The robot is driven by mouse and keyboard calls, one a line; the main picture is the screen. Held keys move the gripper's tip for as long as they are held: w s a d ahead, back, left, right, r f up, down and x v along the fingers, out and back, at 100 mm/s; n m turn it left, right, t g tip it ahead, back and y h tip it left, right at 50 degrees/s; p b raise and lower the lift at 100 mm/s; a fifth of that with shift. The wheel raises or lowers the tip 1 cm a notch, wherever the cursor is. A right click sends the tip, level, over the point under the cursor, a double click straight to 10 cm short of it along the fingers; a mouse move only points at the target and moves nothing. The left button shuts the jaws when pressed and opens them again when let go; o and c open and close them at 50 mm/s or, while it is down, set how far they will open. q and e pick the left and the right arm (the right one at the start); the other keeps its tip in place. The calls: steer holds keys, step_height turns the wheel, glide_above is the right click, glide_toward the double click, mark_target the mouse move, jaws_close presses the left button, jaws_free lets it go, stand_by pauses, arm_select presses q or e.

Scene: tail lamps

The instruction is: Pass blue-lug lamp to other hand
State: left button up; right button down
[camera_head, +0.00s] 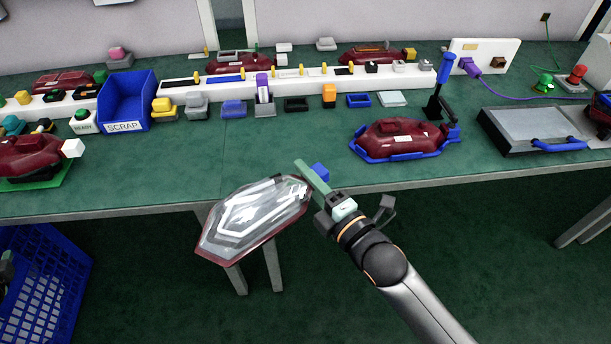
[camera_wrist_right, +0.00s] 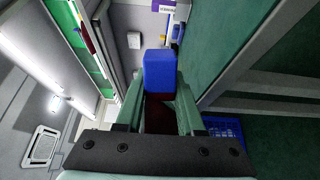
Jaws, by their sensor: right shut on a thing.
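The blue-lug lamp (camera_head: 255,217) has a clear lens with white chevron bands and a dark red rim. It hangs in the air in front of the table's front edge, lens toward the head camera. My right gripper (camera_head: 318,178) is shut on it at its upper right end. The blue lug (camera_head: 320,171) shows beside the green finger. In the right wrist view the blue lug (camera_wrist_right: 160,72) stands between the two green fingers, with dark red housing below it. The lamp's back is hidden in the head view.
The green table (camera_head: 300,150) holds a blue SCRAP bin (camera_head: 125,103), a dark red lamp in a blue fixture (camera_head: 405,140), and a grey panel box (camera_head: 535,128). A blue basket (camera_head: 45,290) stands at lower left. The space before the table is open.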

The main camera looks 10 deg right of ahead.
steer(key=shift+r, duration=0.1)
arm_select(q)
steer(key=s+d+f+n+g+h, duration=0.1)
steer(key=s+d+f+n+h, duration=0.15)
steer(key=d+f, duration=0.4)
steer(key=s+d+f+n+g+h, duration=0.1)
steer(key=s+d+f+n, duration=0.15)
steer(key=d, duration=0.65)
steer(key=s+d+f+n+g+h, duration=0.1)
steer(key=s+d+f, duration=0.2)
steer(key=d+f, duration=0.35)
steer(key=s+d+r+n+h, duration=0.1)
steer(key=s+d+n, duration=0.1)
steer(key=d, duration=0.6)
steer(key=s+d+r+n+h, duration=0.1)
steer(key=s+d+n+h, duration=0.1)
steer(key=d, duration=0.6)
steer(key=s+d+r+n+g+h, duration=0.1)
steer(key=s+d+r+n+h, duration=0.1)
steer(key=d, duration=0.6)
steer(key=shift+s+d, duration=0.2)
steer(key=shift+s, duration=0.6)
steer(key=shift+f, duration=0.1)
